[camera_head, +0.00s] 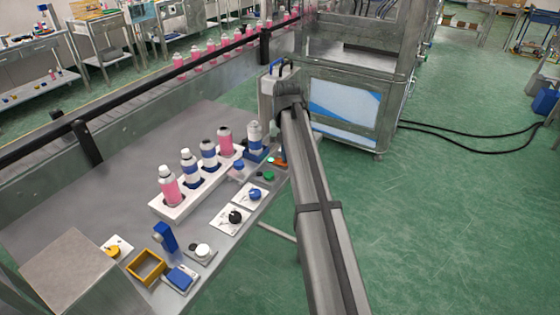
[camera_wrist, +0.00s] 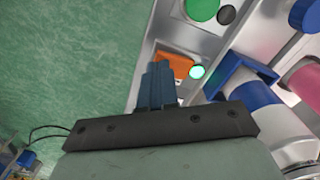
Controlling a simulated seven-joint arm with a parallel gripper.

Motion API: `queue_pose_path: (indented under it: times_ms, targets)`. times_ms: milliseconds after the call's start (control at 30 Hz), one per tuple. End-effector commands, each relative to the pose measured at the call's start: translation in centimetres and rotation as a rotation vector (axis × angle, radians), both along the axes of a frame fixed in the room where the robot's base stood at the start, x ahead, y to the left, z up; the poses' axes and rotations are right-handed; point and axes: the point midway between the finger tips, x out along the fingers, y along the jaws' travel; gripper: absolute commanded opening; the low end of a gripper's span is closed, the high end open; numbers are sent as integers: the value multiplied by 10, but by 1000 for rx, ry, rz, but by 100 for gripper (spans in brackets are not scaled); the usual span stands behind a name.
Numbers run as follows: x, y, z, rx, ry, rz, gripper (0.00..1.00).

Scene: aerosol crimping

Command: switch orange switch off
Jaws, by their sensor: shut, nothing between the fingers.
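The orange switch (camera_wrist: 176,64) is a small orange block on the grey panel in the wrist view, with a lit cyan-green lamp (camera_wrist: 197,72) at its right. In the head view the orange switch (camera_head: 281,163) is partly hidden by my arm at the table's right edge. My gripper (camera_wrist: 158,68) is shut and empty, its blue-grey fingers pressed together. The fingertips overlap the switch's lower left side in the wrist view. I cannot tell whether they touch it. In the head view my arm hides the fingers.
A green button (camera_wrist: 201,8) and a black knob (camera_wrist: 227,15) sit close by. A blue holder (camera_wrist: 240,82) with a can stands to the right. A white rack (camera_head: 172,211) holds several cans. Green floor lies open beyond the table's right edge.

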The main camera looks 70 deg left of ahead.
Motion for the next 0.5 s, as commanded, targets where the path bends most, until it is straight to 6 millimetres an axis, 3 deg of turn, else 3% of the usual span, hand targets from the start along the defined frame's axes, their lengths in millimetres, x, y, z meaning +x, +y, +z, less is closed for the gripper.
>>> queue_pose_path:
  times_ms: [500]
  targets:
    - [0,0,-7,0,0,0,0]
